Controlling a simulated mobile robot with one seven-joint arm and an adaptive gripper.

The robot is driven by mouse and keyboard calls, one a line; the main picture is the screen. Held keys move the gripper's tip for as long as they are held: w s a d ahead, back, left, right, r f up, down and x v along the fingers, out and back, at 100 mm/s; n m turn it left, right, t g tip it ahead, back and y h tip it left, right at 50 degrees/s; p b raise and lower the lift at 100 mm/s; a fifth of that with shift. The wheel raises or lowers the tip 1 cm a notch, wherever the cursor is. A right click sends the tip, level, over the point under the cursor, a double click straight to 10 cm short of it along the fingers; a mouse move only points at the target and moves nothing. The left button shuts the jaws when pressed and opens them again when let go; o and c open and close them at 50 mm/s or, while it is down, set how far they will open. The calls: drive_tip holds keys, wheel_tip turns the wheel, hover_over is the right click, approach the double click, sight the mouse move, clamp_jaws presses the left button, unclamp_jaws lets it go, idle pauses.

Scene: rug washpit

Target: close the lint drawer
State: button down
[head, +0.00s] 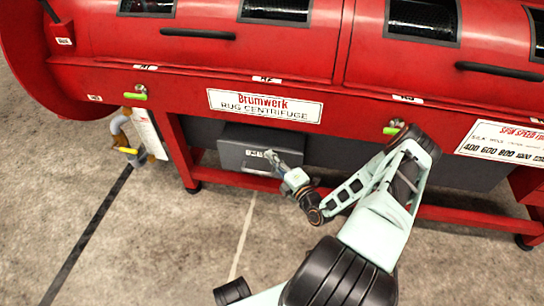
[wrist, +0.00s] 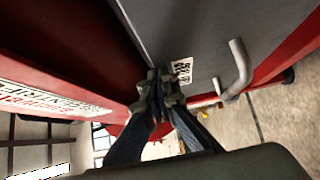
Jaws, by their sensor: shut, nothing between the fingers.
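The lint drawer (head: 240,147) is a dark grey box front under the red rug centrifuge, below its name plate. It stands out somewhat from the dark panel behind it. In the wrist view the grey drawer front (wrist: 210,50) fills the upper right, with a small white label and a grey bar handle (wrist: 236,72). My gripper (head: 270,156) is at the drawer front, near its label and the right part of the handle. In the wrist view my gripper (wrist: 158,88) is shut and empty, its tips beside the label. I cannot tell whether they touch the front.
The red centrifuge (head: 200,60) spans the top of the head view, with a red lower rail and legs (head: 180,150). A hose with a yellow valve (head: 130,151) hangs at the left. The concrete floor in front is clear.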

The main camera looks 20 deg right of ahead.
drive_tip(key=shift+w+d+r, duration=0.25)
drive_tip(key=shift+w+d, duration=0.1)
drive_tip(key=shift+r, duration=0.25)
wheel_tip(320, 180, up, 9)
drive_tip(key=shift+s+a, duration=0.3)
